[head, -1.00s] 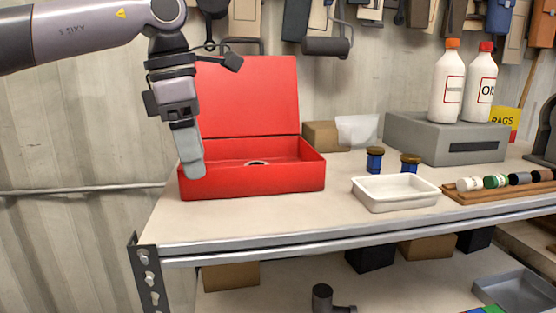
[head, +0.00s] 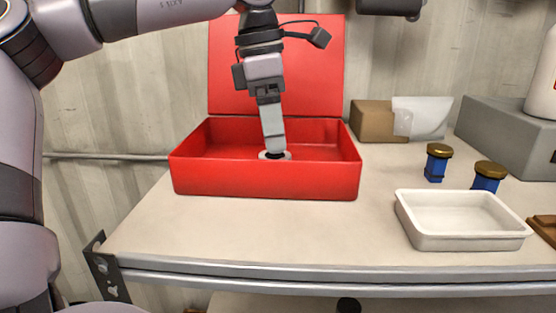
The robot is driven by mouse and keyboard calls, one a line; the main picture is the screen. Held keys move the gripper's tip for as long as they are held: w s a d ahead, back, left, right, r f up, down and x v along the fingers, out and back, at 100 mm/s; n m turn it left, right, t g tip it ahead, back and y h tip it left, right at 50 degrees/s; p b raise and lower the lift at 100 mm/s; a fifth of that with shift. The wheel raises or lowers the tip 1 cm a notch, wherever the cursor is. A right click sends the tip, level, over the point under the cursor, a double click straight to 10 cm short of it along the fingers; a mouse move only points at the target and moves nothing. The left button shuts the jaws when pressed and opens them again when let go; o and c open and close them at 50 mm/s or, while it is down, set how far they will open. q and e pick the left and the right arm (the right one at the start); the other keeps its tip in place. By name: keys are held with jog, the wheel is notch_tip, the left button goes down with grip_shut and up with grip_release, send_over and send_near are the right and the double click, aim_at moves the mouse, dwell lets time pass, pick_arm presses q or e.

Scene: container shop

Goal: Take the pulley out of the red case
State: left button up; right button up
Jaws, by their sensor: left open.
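The red case (head: 265,181) stands on the bench with its lid (head: 320,70) raised against the wall. The pulley (head: 265,156), a pale grey round piece, shows just above the front wall inside the case; its lower part is hidden. My left gripper (head: 274,150) points down into the case, its fingertips at the pulley. It is open, and the pictures do not show whether the fingers touch the pulley.
A white tray (head: 462,240) stands to the right of the case. Two blue pieces with brass tops (head: 437,162) stand behind it. A cardboard box (head: 374,121) and a grey box (head: 505,138) are farther back. The bench in front of the case is clear.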

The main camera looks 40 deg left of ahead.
pick_arm(q)
notch_tip(320, 180, down, 4)
jog(key=shift+s+a+f+p, duration=0.1)
jog(key=shift+a+f+p, duration=0.05)
jog(key=shift+f+p, duration=0.15)
jog(key=shift+f, duration=0.2)
jog(key=c, duration=1.1)
jog(key=shift+o, duration=0.2)
jog(key=shift+r, duration=0.1)
notch_tip(320, 180, up, 20)
